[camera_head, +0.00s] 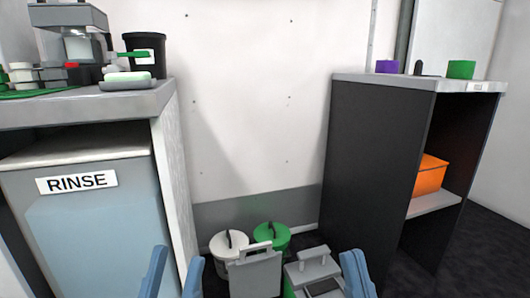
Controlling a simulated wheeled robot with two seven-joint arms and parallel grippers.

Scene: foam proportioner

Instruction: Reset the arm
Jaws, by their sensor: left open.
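My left gripper (175,258) is at the bottom edge, left of centre. Its two blue fingers point up, stand apart and have nothing between them. My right gripper (353,258) is at the bottom edge, right of centre. Its blue finger tips show close together at a slant, and the rest is cut off by the frame edge, so I cannot tell how far apart they are. Both grippers are low, in front of the gap between the two cabinets.
A cabinet with a RINSE bin (80,215) stands left; its counter (100,105) holds a black tub and dispenser. A dark shelf unit (370,180) stands right, with an orange box (430,175). White (228,258) and green (272,236) buckets and grey equipment (255,275) fill the low middle.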

